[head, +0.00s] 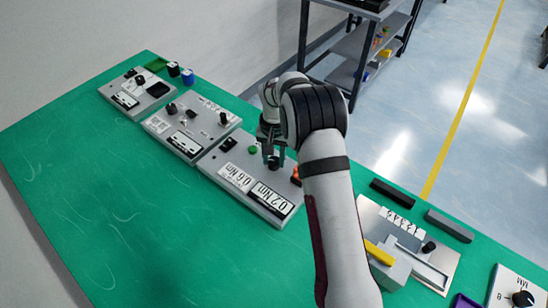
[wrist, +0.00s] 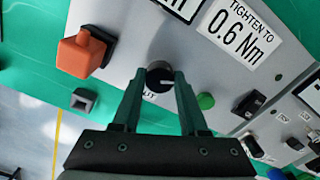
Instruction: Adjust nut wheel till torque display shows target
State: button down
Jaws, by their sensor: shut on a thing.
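The nut wheel is a black knob with a white pointer mark (wrist: 160,78), on a grey panel (wrist: 120,25). It also shows in the head view (head: 273,164), just below my gripper (head: 270,147). My gripper (wrist: 159,84) points down at the panel, its two fingers shut on the knob's sides. A white label (wrist: 238,33) reads "TIGHTEN TO 0.6 Nm"; it also shows in the head view (head: 236,177). Beside it, the torque display (head: 270,198) reads 0.2 Nm. Only a corner of the display shows in the wrist view (wrist: 185,8).
An orange switch-like part (wrist: 82,53) and a green button (wrist: 206,101) flank the knob. Other panels (head: 190,125) stand in a row on the green table (head: 100,205). A panel with a yellow bar (head: 380,252) lies near my arm. The table's left side is clear.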

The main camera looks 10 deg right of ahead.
aim_at(273, 161)
jog(key=m, duration=0.5)
jog(key=shift+w+m, duration=0.1)
jog(key=shift+m, duration=0.2)
jog(key=m, duration=0.4)
jog(key=shift+a+m, duration=0.1)
jog(key=shift+m, duration=0.6)
jog(key=shift+c, duration=2.2)
grip_release()
notch_tip(273, 161, up, 16)
jog(key=shift+f, duration=0.1)
